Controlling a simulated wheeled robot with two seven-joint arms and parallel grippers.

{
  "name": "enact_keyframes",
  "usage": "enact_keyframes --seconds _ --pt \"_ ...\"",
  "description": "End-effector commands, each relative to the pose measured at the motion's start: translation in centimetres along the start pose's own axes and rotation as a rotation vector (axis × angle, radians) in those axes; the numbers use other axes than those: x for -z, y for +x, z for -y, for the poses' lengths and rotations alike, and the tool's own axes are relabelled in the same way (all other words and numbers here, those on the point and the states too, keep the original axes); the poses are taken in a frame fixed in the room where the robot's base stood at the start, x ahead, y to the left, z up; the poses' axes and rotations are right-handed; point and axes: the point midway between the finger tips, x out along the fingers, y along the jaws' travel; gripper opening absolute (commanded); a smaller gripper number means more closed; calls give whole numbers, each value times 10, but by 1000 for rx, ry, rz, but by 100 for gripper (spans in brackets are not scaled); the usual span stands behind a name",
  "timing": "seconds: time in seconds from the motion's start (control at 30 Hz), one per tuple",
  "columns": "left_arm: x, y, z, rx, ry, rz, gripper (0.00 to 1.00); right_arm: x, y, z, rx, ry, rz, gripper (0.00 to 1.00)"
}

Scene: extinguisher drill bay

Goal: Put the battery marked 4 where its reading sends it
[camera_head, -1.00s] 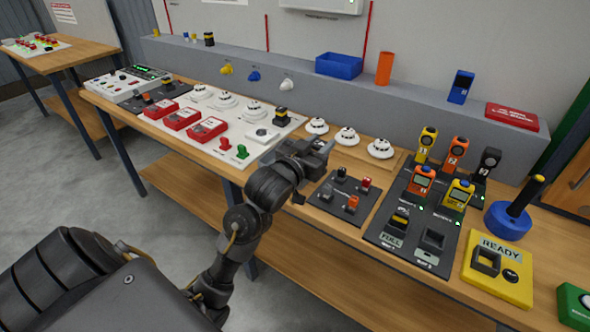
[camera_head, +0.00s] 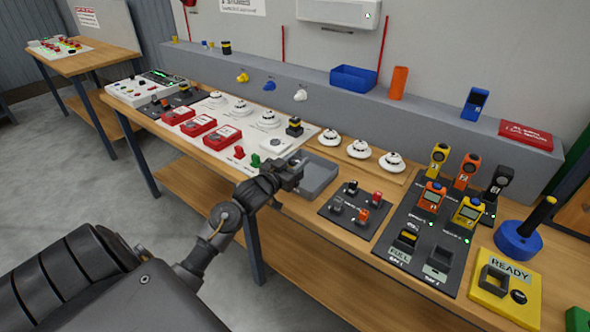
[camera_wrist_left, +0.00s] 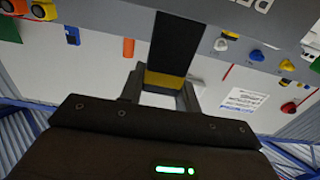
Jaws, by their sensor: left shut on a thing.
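My left gripper (camera_head: 290,174) is shut on a black battery with a yellow band (camera_wrist_left: 174,50), best seen between the fingers in the left wrist view. In the head view the gripper is over the bench's front part, at the left side of a grey tray (camera_head: 320,176); the held battery is hard to make out there. No number on it is legible. My right gripper is not in view.
A small dark mat (camera_head: 343,220) with several coloured blocks lies right of the tray. A yellow READY block (camera_head: 508,283) and a blue base with a handle (camera_head: 519,240) stand further right. White detectors (camera_head: 359,149) stand behind. Red boxes (camera_head: 222,138) stand left.

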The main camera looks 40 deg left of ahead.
Motion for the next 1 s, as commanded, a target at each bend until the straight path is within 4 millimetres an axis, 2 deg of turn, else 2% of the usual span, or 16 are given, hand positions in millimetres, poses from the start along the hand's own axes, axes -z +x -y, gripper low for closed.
enact_keyframes --seconds 0.17,0.23,0.47,0.87,0.9,1.0 --pt "-2 0 3 1 1 -2 0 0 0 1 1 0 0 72" --pt "-9 1 8 2 0 0 0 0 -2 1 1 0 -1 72" --pt "-36 1 7 1 -1 0 0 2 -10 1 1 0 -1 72" --pt "-41 1 6 0 0 -3 0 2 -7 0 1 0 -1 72" --pt "-41 1 6 0 0 -1 38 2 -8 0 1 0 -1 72" --pt "-41 1 6 0 0 0 51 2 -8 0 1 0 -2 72"
